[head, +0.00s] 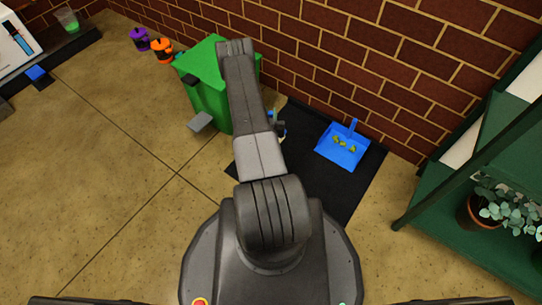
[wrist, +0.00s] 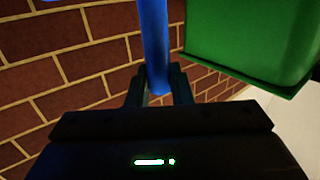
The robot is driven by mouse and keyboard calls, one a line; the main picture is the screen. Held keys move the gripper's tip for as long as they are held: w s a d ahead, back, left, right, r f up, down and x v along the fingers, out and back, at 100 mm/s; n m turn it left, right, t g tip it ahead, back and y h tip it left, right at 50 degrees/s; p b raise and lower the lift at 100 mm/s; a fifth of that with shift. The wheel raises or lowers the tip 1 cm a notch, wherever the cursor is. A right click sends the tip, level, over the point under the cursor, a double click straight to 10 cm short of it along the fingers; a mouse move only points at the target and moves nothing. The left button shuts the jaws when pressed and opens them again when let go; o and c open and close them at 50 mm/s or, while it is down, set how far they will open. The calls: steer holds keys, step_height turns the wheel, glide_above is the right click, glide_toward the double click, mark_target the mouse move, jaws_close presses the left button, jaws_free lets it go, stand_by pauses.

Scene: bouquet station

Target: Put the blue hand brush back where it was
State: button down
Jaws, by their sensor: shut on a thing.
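My gripper (wrist: 159,90) is shut on the blue handle of the hand brush (wrist: 154,40) in the wrist view. The handle runs up out of the top of that view, and the bristles are not seen. In the head view my arm hides most of the gripper (head: 279,128); only a small blue bit of the brush shows beside it. A blue dustpan (head: 335,154) with several yellow-green bits in it lies on the black mat (head: 352,190), right of my gripper.
A green bin (head: 210,95) with a grey pedal (head: 200,122) stands close left of my gripper, by the brick wall (head: 330,60). Purple (head: 140,39) and orange (head: 162,50) pots stand farther left. A green shelf (head: 455,205) with a potted plant (head: 490,205) is at right. The left floor is mostly clear.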

steer(key=f+b, duration=0.2)
steer(key=f, duration=0.4)
steer(key=f+b, duration=0.2)
steer(key=f, duration=0.5)
steer(key=shift+s+d+b, duration=0.1)
steer(key=shift+s+b, duration=0.1)
steer(key=shift+b, duration=0.2)
steer(key=shift+f, duration=0.15)
steer(key=c, duration=1.3)
jaws_free()
